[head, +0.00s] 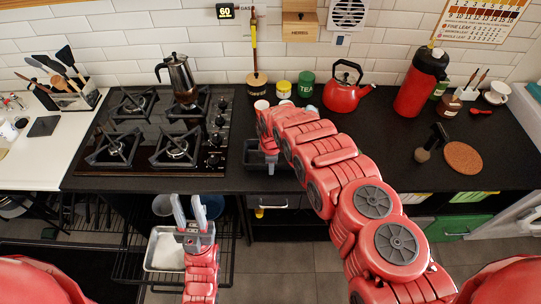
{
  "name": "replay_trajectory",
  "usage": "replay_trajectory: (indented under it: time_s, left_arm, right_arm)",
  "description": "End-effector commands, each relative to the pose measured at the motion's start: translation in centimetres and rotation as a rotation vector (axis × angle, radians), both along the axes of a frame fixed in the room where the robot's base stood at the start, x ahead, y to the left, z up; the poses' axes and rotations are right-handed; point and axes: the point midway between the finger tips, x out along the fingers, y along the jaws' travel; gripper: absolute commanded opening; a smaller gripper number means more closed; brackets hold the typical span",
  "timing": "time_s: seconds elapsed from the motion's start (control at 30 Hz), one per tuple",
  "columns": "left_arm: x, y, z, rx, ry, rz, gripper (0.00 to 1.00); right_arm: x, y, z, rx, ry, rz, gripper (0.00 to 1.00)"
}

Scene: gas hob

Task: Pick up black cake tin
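A black rectangular tin (253,158), which looks like the black cake tin, sits on the dark counter near its front edge, right of the hob. My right arm passes over it and hides part of it. My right gripper (270,158) points down at the tin; its fingertips are small and partly hidden, so I cannot tell whether they touch or grip it. My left gripper (189,211) is low in front of the counter, below the hob, with its two grey fingers apart and nothing between them.
A gas hob (128,142) with a moka pot (181,80) is to the left. A red kettle (343,92), a green tin (306,86) and a red flask (420,82) stand behind. A wire rack with a pale tray (163,250) is under the counter.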

Motion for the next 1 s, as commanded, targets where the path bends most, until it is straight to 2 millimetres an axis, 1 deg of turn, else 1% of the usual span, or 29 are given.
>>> replay_trajectory:
  time_s: [0.1, 0.33, 0.47, 0.5, 0.53, 0.57, 1.0]
  left_arm:
    - [0.00, 0.00, 0.13, 0.000, 0.000, 0.000, 0.33]
    - [0.00, 0.00, 0.10, 0.000, 0.000, 0.000, 0.33]
    - [0.00, 0.00, 0.09, 0.000, 0.000, 0.000, 0.33]
    - [0.00, 0.00, 0.10, 0.000, 0.000, 0.000, 0.33]
    - [0.00, 0.00, 0.09, 0.000, 0.000, 0.000, 0.33]
    - [0.00, 0.00, 0.10, 0.000, 0.000, 0.000, 0.33]
    - [0.00, 0.00, 0.09, 0.000, 0.000, 0.000, 0.33]
  right_arm:
    - [-0.02, -0.07, -0.32, -0.002, 0.001, 0.000, 0.39]
    - [-0.02, -0.07, -0.36, -0.002, 0.001, 0.000, 0.39]
    - [-0.03, -0.07, -0.37, -0.002, 0.001, 0.000, 0.15]
    - [-0.02, -0.07, -0.36, -0.002, 0.001, 0.000, 0.08]
    - [-0.03, -0.06, -0.37, -0.002, 0.001, 0.000, 0.03]
    - [-0.03, -0.07, -0.37, -0.002, 0.002, 0.000, 0.00]
    - [-0.04, -0.06, -0.37, -0.001, 0.002, 0.000, 0.00]
